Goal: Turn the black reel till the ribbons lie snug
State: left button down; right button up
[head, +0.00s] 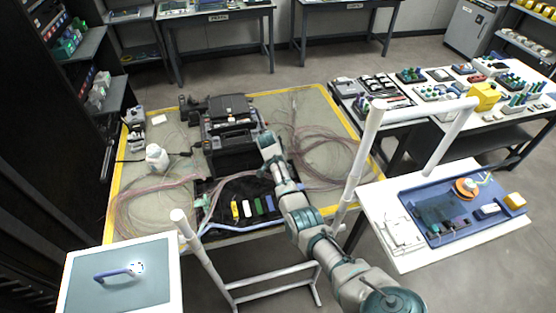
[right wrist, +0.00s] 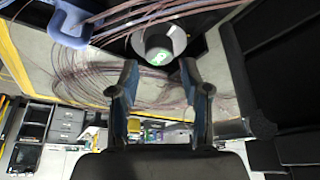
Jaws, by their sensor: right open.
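My right gripper (right wrist: 158,66) is open, its two fingers apart with nothing between them. Just past the fingertips in the right wrist view is a dark round reel (right wrist: 158,42) with a pale face part and a small green label. In the head view the ribbons (head: 325,150) spread over the mat right of the black machine (head: 232,155). My right arm hides the reel there. My left gripper is out of view.
A yellow-edged work table (head: 345,122) carries the machine, a white bottle (head: 156,158) and a dark mat with several coloured blocks (head: 247,208). A blue tray (head: 440,200) stands on a white table at right. A blue-handled tool (head: 120,271) lies at lower left.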

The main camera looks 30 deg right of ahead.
jog(key=v, duration=0.7)
jog(key=shift+a+r, duration=0.2)
